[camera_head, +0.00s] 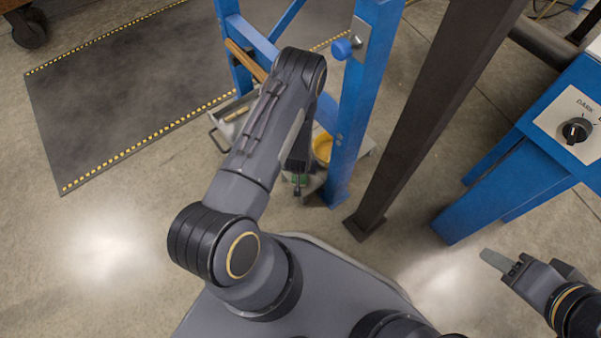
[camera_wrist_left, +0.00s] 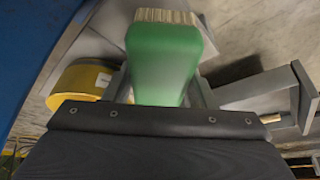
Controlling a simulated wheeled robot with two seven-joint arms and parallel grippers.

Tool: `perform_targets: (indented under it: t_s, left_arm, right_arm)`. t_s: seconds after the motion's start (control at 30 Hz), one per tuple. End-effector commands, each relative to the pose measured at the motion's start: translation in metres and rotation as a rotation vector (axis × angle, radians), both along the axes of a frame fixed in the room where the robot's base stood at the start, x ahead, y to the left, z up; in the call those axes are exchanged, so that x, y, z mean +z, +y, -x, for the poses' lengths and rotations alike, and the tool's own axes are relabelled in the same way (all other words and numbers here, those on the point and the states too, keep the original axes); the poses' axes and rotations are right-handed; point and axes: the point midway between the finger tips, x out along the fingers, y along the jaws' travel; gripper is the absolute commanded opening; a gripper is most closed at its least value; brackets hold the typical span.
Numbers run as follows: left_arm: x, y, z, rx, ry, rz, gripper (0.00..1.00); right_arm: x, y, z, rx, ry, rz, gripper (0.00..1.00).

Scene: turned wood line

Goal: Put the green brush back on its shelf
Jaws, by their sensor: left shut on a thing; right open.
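The green brush (camera_wrist_left: 163,62) fills the middle of the left wrist view, its pale bristles at the far end. My left gripper (camera_wrist_left: 160,98) is shut on it; the dark gripper body hides the near part. In the head view my left gripper (camera_head: 298,186) is small and mostly hidden by my arm, with a bit of green below it, beside the blue frame. A grey shelf (camera_wrist_left: 85,42) lies behind the brush in the wrist view; whether the brush touches it I cannot tell. My right gripper (camera_head: 497,262) is open and empty at the lower right.
A yellow roll (camera_wrist_left: 78,88) sits on the shelf left of the brush; it also shows in the head view (camera_head: 322,146). A blue post (camera_head: 358,100) and a dark brown post (camera_head: 425,110) stand close to the right. A dark mat (camera_head: 130,90) lies on open floor at left.

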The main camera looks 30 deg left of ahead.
Motion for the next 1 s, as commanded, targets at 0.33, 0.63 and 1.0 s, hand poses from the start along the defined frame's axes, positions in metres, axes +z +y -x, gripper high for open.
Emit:
perform_targets:
  t_s: [0.33,0.63,1.0]
  left_arm:
    - [-0.0229,0.0008,0.0016,0.001,0.002,0.0,0.32]
    - [-0.0254,0.0008,0.0017,0.001,0.002,0.0,0.69]
    - [-0.0224,0.0008,0.0017,0.001,0.002,0.0,0.72]
  right_arm:
    - [-0.0154,0.0,0.0001,0.0,0.001,0.0,0.44]
    - [-0.0179,0.0001,0.0001,0.0,0.0,0.0,0.44]
    - [-0.015,0.0001,0.0001,0.0,0.001,0.0,0.44]
